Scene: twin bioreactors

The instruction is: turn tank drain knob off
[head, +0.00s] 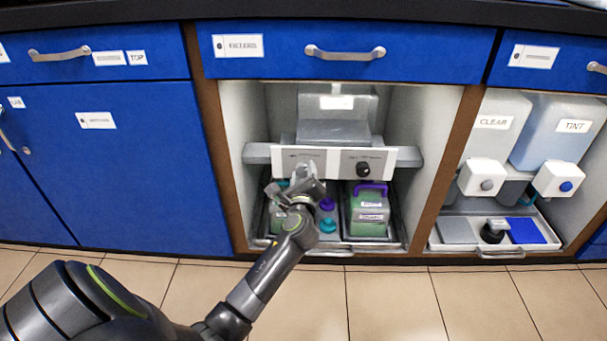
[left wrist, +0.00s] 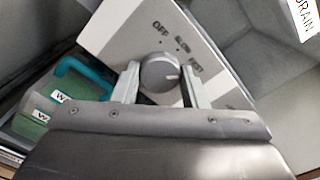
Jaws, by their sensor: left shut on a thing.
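A pale control panel (head: 332,162) spans the open middle cabinet bay. In the left wrist view a round grey knob (left wrist: 158,73) sits on the panel (left wrist: 112,32), with OFF, SLOW and FAST printed around it. My left gripper (head: 302,176) reaches the panel's left part and hides the knob there in the head view. In the left wrist view its fingers (left wrist: 160,86) are shut on the knob from both sides. A label reading DRAIN (left wrist: 305,18) shows at the top right. My right gripper is not in view.
A black knob (head: 363,170) is on the panel's right half. Blue drawers (head: 430,62) overhang. The right bay holds CLEAR and TINT tanks (head: 567,125).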

